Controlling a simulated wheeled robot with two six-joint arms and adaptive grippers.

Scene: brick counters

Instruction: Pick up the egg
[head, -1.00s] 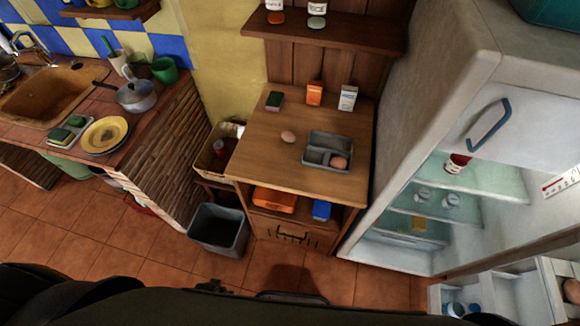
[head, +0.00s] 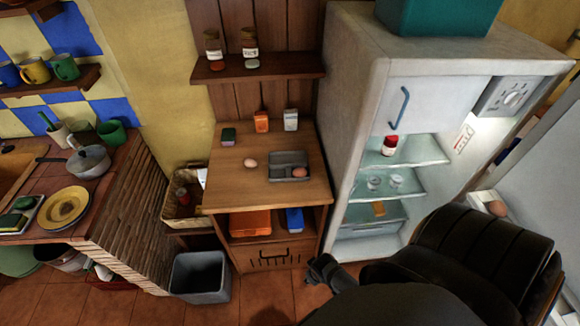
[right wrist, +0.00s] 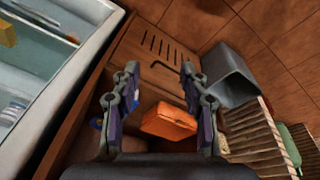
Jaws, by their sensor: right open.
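A brown egg (head: 250,163) lies on the wooden cabinet top (head: 232,186), left of a grey divided tray (head: 290,158). A second egg (head: 299,172) sits in the tray's front right compartment. A third egg (head: 497,208) shows in the fridge door at the right. My right gripper (head: 324,272) is low in front of the cabinet, below and apart from the eggs. In the right wrist view it (right wrist: 160,82) is open and empty, facing the cabinet's lower front; no egg shows there. My left gripper is out of view.
The open fridge (head: 350,130) stands right of the cabinet. An orange box (head: 250,223) and a blue item (head: 294,220) are on the shelf below the top. A grey bin (head: 200,277) stands on the floor.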

